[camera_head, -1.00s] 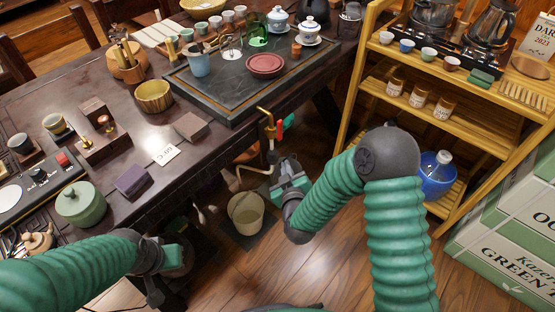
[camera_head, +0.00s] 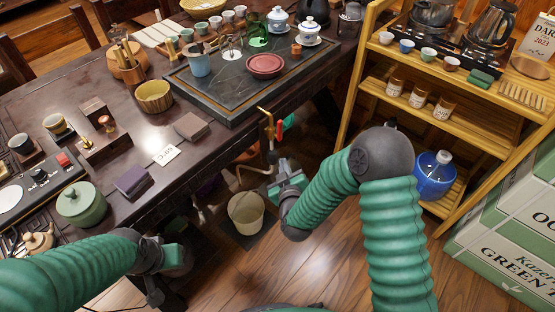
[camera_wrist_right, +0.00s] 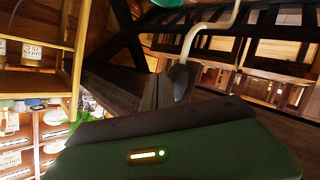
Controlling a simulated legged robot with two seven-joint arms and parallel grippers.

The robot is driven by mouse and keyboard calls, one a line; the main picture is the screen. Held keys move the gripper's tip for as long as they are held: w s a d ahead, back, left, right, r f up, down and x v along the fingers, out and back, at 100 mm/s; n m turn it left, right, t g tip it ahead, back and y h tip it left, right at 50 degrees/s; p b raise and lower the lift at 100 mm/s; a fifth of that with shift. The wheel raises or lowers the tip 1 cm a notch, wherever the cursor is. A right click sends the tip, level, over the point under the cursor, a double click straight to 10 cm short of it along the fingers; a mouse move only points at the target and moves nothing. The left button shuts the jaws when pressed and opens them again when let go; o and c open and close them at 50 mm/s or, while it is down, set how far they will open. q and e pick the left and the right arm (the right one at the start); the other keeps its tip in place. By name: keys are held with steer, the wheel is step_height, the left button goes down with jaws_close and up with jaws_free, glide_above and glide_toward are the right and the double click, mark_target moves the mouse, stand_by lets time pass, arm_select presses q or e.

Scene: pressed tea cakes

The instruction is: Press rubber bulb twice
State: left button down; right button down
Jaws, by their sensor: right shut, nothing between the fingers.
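A dark grey bulb-like piece (camera_wrist_right: 182,80) sits at the end of a pale tube (camera_wrist_right: 212,25) in the right wrist view; I take it for the rubber bulb. In the head view it is small and partly hidden near the brass pipe (camera_head: 268,122) at the table edge. My right gripper (camera_wrist_right: 157,91) is shut and empty, its fingertips close beside the bulb; I cannot tell whether they touch. It also shows in the head view (camera_head: 275,165), below the table edge. My left gripper (camera_head: 172,257) is low at the left, and its fingers are not clear.
A pale bucket (camera_head: 246,212) stands on the floor below the pipe. The dark table (camera_head: 205,152) carries tea ware.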

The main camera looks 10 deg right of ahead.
steer(key=shift+w+a, duration=0.45)
steer(key=shift+w, duration=0.05)
stand_by(0.6)
stand_by(0.3)
steer(key=shift+s+d, duration=0.7)
steer(key=shift+s, duration=0.2)
steer(key=shift+s+d, duration=0.8)
steer(key=shift+s, duration=0.2)
steer(key=shift+s+d, duration=0.75)
steer(key=shift+s, duration=0.2)
stand_by(0.9)
